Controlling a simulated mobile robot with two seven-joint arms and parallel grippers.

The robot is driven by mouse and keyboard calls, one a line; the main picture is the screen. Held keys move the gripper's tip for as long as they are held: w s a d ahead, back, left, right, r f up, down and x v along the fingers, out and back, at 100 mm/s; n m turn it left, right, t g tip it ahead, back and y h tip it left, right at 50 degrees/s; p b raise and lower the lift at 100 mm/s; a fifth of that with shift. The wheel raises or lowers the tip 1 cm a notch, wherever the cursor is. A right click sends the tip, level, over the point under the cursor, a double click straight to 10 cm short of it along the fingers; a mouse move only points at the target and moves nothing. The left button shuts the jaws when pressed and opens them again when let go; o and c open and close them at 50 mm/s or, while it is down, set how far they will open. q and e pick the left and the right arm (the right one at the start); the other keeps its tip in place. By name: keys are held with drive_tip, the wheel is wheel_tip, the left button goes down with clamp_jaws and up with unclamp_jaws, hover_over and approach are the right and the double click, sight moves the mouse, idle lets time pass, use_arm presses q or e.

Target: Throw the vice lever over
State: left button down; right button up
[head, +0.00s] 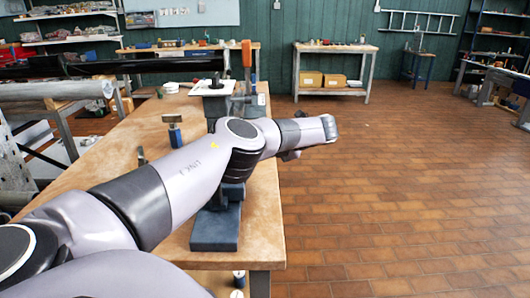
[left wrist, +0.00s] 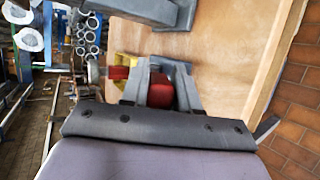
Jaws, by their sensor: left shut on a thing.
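In the left wrist view my left gripper (left wrist: 160,88) is shut on a red grip (left wrist: 160,96), which looks like the end of the vice lever. A second red piece (left wrist: 119,72) with yellow parts (left wrist: 124,60) lies just left of the fingers. In the head view a blue-grey vice body (head: 216,230) stands on the bench, largely behind my arm. An upright orange-red handle (head: 247,54) stands further back.
A dark tube (head: 150,65) crosses the back, near a white plate (head: 205,88). A grey fixture (left wrist: 165,10) lies ahead in the wrist view. The tiled floor on the right is clear.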

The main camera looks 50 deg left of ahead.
use_arm(q)
drive_tip(key=shift+d+f, duration=0.1)
use_arm(e)
drive_tip(key=shift+w+r, duration=0.15)
drive_tip(key=shift+w, duration=0.05)
use_arm(q)
drive_tip(key=c, duration=0.9)
unclamp_jaws()
use_arm(e)
drive_tip(key=shift+s+f, duration=0.1)
drive_tip(key=shift+f, duration=0.15)
use_arm(q)
drive_tip(key=b+v, duration=0.5)
drive_tip(key=v, duration=0.2)
drive_tip(key=shift+d+f+b, duration=0.1)
drive_tip(key=shift+b, duration=0.2)
use_arm(e)
drive_tip(key=f, duration=0.2)
drive_tip(key=a+f, duration=0.1)
drive_tip(key=shift+w, duration=0.4)
